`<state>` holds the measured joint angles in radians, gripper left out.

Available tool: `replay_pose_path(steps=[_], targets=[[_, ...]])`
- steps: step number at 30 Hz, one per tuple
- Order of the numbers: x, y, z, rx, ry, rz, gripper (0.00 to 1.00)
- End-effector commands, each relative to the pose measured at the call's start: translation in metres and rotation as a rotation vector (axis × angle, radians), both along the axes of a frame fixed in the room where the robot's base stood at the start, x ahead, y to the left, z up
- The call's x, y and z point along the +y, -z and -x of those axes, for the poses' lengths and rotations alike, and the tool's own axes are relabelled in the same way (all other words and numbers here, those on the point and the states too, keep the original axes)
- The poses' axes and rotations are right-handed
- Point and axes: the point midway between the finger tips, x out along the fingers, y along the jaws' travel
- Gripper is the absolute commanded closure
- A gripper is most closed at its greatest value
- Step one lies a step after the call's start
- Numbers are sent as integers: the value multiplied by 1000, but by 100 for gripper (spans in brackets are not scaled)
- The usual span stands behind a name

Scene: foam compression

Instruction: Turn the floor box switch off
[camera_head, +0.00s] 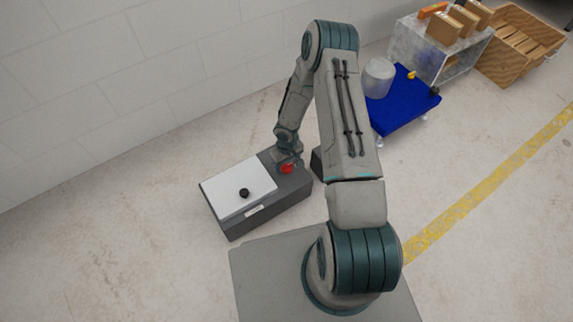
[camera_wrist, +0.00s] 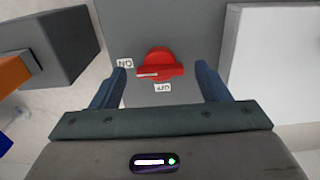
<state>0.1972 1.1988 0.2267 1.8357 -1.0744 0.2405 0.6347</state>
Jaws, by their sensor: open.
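The floor box (camera_head: 280,207) is a grey box on the floor near the wall. Its red rotary switch (camera_head: 287,169) is on the top, by the white panel; it also shows in the wrist view (camera_wrist: 160,58). The switch's handle lies crosswise, with its white mark pointing left toward the ON label (camera_wrist: 125,63). The OFF label (camera_wrist: 162,88) is below the switch, reading upside down. My gripper (camera_wrist: 160,70) is open, one finger on each side of the switch with visible gaps. Its height above the box is hard to tell. The arm partly hides it in the head view.
A dark grey block (camera_wrist: 72,42) stands close by. A blue cart (camera_head: 405,105), a metal crate (camera_head: 425,55) and a wooden crate (camera_head: 500,65) stand at back right.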

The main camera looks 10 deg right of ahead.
Motion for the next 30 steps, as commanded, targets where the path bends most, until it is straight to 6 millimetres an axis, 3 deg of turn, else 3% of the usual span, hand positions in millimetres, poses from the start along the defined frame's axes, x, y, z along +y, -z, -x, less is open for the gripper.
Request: replay_pose_path(steps=[8, 13, 23, 30], targets=[[0, 1, 0, 0, 0, 0, 31], [0, 1, 0, 0, 0, 0, 75], [0, 1, 0, 0, -27, 0, 76], [1, 0, 0, 0, -147, 1, 76]])
